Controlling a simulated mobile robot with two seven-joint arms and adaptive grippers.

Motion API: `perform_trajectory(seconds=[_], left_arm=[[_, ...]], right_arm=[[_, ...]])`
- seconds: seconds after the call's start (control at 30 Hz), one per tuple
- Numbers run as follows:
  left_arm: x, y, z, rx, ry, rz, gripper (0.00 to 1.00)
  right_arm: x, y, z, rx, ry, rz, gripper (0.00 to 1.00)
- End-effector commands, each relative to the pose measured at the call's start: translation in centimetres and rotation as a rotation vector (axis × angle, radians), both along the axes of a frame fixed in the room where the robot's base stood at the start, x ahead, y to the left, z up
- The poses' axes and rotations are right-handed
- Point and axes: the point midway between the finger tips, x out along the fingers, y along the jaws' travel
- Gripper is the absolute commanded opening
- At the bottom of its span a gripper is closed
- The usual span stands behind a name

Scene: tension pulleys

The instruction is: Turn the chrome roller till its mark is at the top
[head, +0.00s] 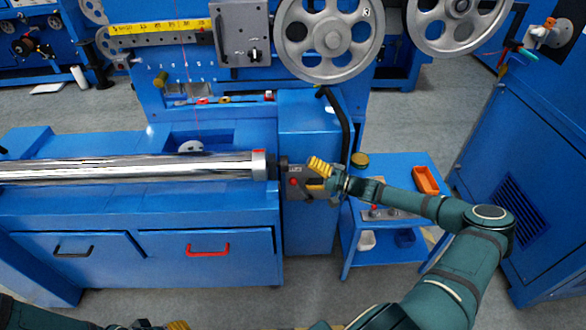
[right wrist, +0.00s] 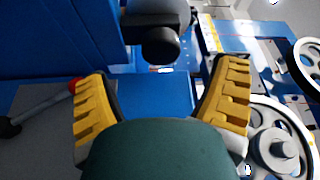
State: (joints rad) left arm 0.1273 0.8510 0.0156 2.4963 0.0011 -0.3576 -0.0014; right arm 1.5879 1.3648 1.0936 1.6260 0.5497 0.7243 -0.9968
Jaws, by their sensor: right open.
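The chrome roller (head: 130,168) lies level across the blue bench at the left in the head view. A pale collar (head: 259,166) sits at its right end, with a red mark (head: 259,152) on the collar's upper part; its exact angle is hard to tell. A short dark shaft stub (head: 283,161) sticks out beyond the collar. My right gripper (head: 312,172) is open just right of the stub. In the right wrist view a dark round end (right wrist: 162,44) shows ahead of the parted yellow fingers, with nothing between them. My left gripper (head: 170,325) is barely visible at the bottom edge.
A blue cart (head: 400,162) with an orange bin (head: 425,180) stands right of the bench. Large grey pulleys (head: 328,40) hang above. A red-tipped lever (right wrist: 40,108) is left of the fingers in the wrist view. A blue cabinet (head: 530,150) stands at right.

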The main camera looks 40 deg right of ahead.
Motion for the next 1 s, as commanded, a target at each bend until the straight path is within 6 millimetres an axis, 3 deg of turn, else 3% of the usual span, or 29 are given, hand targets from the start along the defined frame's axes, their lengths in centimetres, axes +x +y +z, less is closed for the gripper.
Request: perform_trajectory(seconds=[0.1, 0.3, 1.0], left_arm=[[0.0, 0.0, 0.0, 0.0, 0.0, 0.0, 0.47], [0.0, 0.0, 0.0, 0.0, 0.0, 0.0, 0.47], [0.0, 0.0, 0.0, 0.0, 0.0, 0.0, 0.47]], right_arm=[[-1.6, -1.2, -0.2, -0.001, 0.002, -0.001, 0.86], [-2.9, -2.1, -0.2, -0.002, 0.0, 0.001, 0.86], [-3.1, -2.2, -0.2, -0.001, -0.001, 0.001, 0.86]])
